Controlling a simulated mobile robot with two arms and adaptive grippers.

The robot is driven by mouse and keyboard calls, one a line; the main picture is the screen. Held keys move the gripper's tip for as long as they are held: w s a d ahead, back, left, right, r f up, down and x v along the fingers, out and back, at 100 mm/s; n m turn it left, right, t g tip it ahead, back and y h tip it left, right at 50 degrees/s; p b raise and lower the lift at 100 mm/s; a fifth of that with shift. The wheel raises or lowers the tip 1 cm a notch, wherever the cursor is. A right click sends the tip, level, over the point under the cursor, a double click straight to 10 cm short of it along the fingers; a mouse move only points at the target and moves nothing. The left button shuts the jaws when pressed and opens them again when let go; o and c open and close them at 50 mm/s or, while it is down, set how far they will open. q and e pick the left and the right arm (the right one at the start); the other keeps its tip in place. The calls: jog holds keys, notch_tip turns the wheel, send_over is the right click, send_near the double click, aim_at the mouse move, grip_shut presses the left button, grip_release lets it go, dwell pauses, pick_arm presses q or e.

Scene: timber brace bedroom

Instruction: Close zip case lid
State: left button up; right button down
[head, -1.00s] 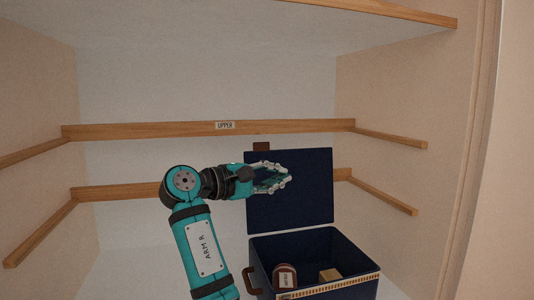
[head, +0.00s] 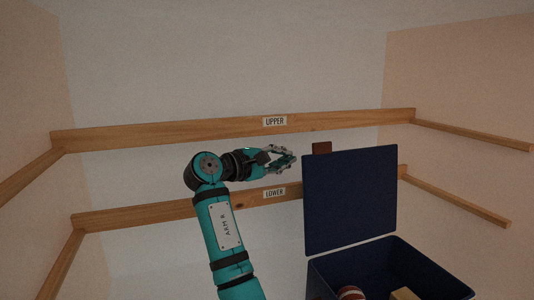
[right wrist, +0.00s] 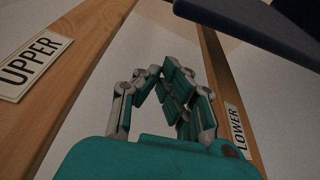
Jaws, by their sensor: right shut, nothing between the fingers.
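The dark blue zip case (head: 420,270) stands at the lower right in the head view, with its front cut off by the frame. Its lid (head: 350,205) stands upright, open, at the back of the case. A brown tab (head: 322,148) sticks up from the lid's top edge. My right gripper (head: 293,158) is shut and empty, just left of the lid's upper left corner, with a small gap in the picture. In the right wrist view, its fingers (right wrist: 165,85) are close together, and a dark edge, likely the lid (right wrist: 240,20), crosses the top right. My left gripper is not in view.
A red-brown round item (head: 350,292) and a tan block (head: 405,294) lie in the case. Wooden rails labelled UPPER (head: 180,132) and LOWER (head: 150,212) cross the back wall behind my arm. Side rails (head: 465,195) run along the right wall.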

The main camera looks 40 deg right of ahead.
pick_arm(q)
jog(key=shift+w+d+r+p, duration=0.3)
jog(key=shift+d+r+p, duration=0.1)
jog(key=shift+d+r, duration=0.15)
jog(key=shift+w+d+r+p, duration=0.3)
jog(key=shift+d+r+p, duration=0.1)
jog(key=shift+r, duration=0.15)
pick_arm(e)
jog(key=s, duration=0.3)
jog(key=shift+s+a+r, duration=0.1)
jog(key=shift+a+r, duration=0.1)
jog(key=shift+a, duration=0.05)
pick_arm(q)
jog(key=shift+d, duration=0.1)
